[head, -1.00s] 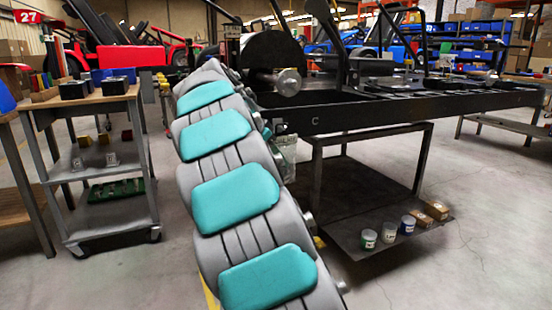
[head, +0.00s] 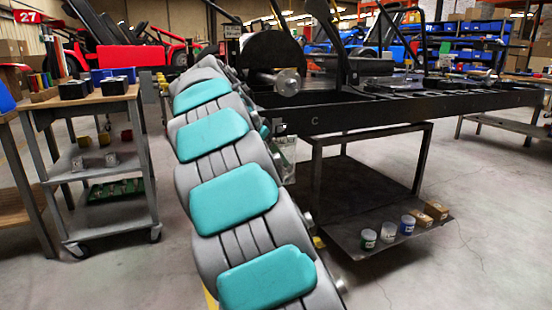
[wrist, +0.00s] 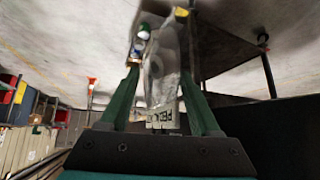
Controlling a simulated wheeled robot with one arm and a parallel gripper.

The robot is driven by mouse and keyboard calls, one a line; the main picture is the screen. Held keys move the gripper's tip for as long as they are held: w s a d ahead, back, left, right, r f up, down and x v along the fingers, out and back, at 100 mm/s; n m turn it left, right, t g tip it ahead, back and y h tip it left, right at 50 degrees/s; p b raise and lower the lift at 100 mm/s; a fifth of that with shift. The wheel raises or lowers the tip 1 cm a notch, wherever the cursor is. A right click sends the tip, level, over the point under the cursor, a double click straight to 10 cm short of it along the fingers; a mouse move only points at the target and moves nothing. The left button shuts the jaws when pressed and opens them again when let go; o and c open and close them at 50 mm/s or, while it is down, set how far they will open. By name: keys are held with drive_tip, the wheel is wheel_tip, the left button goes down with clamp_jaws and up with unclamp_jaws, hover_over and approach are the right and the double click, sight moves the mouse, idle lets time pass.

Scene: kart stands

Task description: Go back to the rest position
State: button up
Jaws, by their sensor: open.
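My arm with teal pads (head: 233,203) reaches forward across the middle of the head view. Its far end is mostly hidden behind its own links and beside the kart frame. In the wrist view my gripper (wrist: 160,72) shows two green fingers spread apart. A clear bag with a printed label (wrist: 163,75) appears between or beyond the fingers; I cannot tell whether they touch it. Part of the bag also shows in the head view (head: 291,150), just right of my arm, near the kart frame's edge.
The black kart frame (head: 400,104) rests on a stand to the right. Its lower shelf (head: 375,238) holds jars and small boxes. A wheeled cart (head: 100,210) stands to the left. Open floor (head: 480,220) lies at the right.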

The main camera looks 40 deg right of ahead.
drive_tip(key=w+v, duration=0.1)
drive_tip(key=v, duration=0.6)
drive_tip(key=s+a+f+n+g+y+p, duration=0.1)
drive_tip(key=s+a+f+n, duration=0.4)
drive_tip(key=s, duration=0.7)
drive_tip(key=s+a+f+n+g+y+p, duration=0.1)
drive_tip(key=s+a+f+n+y+p, duration=0.2)
drive_tip(key=s+a+f+n, duration=0.3)
drive_tip(key=s+a+f+n+g+y+p, duration=0.1)
drive_tip(key=s+a+f+n+y, duration=0.3)
drive_tip(key=s+a+f, duration=0.7)
drive_tip(key=s+a+n, duration=0.2)
drive_tip(key=s+a, duration=0.3)
drive_tip(key=s, duration=0.2)
drive_tip(key=shift+s+p, duration=0.3)
drive_tip(key=shift+p, duration=0.1)
drive_tip(key=shift+a+f, duration=0.1)
